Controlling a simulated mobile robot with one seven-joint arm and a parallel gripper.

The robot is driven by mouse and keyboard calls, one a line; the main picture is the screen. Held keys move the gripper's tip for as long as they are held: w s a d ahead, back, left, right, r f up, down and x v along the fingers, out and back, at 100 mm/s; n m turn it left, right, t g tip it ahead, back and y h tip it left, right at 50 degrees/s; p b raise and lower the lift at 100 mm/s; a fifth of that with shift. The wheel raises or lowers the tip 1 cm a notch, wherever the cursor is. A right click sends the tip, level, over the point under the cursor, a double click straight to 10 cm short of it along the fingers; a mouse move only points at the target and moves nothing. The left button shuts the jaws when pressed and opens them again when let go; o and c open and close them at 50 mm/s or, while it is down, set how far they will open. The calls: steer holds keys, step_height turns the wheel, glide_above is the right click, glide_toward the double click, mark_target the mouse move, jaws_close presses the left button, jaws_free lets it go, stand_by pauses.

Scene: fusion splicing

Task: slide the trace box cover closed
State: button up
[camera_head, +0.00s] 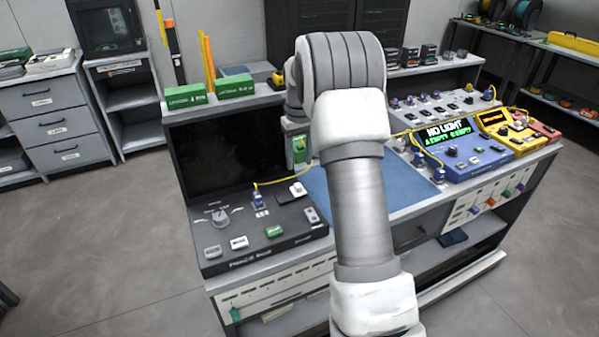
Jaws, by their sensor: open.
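The dark trace box (262,245) stands at the left front of the bench, with a black screen (225,145) behind it. A small white piece on a dark plate (297,190) lies on its top at the right rear; it looks like the sliding cover, but I cannot tell how far it is closed. A blue connector (258,201) with a yellow cable stands upright left of it. My gripper (301,168) is open, pointing down above and behind the white piece, apart from it as far as I can see. My arm partly hides the gripper.
A blue mat (325,192) lies right of the trace box, partly behind my arm. A blue unit reading "NO LIGHT" (458,148) and a yellow unit (510,132) stand further right. Green boxes (235,86) sit on the shelf behind. The yellow cable runs past my gripper.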

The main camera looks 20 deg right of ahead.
step_height(320, 180, up, 10)
steer(key=p, duration=0.1)
steer(key=shift+f, duration=0.25)
steer(key=s+a+r+t+p, duration=0.1)
steer(key=s+a+r, duration=0.45)
steer(key=s, duration=0.25)
steer(key=s+a+r+t+p, duration=0.1)
steer(key=s+a+r+t, duration=0.1)
steer(key=s+a+r, duration=0.4)
steer(key=s+a+f+t, duration=0.1)
steer(key=s+a, duration=0.1)
steer(key=s, duration=0.7)
steer(key=s+a+f+t+p, duration=0.1)
steer(key=s+a, duration=0.1)
steer(key=s, duration=0.7)
steer(key=shift+s+a+t+p, duration=0.3)
steer(key=shift+a, duration=0.05)
